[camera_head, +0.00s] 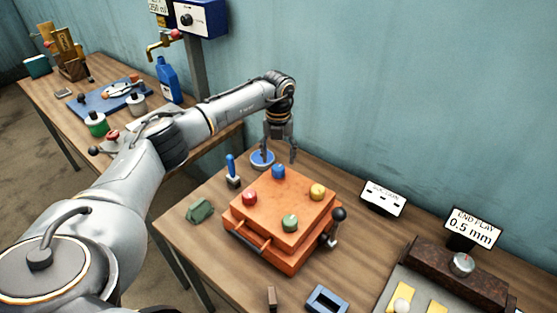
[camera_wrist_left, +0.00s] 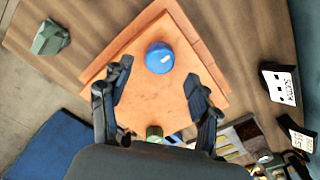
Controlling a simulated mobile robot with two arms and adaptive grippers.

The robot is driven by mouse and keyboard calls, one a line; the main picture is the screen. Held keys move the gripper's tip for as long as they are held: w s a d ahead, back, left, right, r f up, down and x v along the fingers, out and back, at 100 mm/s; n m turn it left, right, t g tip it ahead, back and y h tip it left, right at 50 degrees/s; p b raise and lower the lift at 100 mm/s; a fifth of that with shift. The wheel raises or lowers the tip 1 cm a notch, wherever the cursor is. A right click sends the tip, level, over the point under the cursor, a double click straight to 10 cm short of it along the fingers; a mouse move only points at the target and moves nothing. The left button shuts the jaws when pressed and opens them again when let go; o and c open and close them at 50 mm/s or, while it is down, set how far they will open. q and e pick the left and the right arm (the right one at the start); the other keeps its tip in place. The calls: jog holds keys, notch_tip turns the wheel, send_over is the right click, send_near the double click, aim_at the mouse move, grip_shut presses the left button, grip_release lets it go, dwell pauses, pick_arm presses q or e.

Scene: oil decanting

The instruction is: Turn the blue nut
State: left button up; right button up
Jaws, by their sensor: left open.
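The blue nut (camera_head: 278,171) sits on top of the orange box (camera_head: 262,205), near its back corner. It also shows in the left wrist view as a rounded blue cap (camera_wrist_left: 159,57). My left gripper (camera_head: 281,155) points down above the back of the box, close to the blue nut. In the wrist view its two fingers (camera_wrist_left: 157,82) are spread apart with nothing between the tips; the nut lies just ahead of the gap. A red nut (camera_head: 249,198), a yellow nut (camera_head: 317,191) and a green nut (camera_head: 290,223) sit on the same box top. My right gripper does not show.
A blue-handled tool (camera_head: 232,170) and a blue round dish (camera_head: 262,159) stand behind the box. A black-knobbed lever (camera_head: 337,216) stands at its right. A green lump (camera_head: 199,210) lies left, and a blue-grey frame (camera_head: 327,299) lies in front.

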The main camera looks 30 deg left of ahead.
aim_at(278, 167)
pick_arm(q)
notch_tip(278, 167, down, 3)
jog(key=shift+f+p, duration=0.2)
jog(key=shift+p, duration=0.2)
jog(key=shift+f, duration=0.35)
jog(key=shift+c, duration=0.8)
jog(key=c, duration=1)
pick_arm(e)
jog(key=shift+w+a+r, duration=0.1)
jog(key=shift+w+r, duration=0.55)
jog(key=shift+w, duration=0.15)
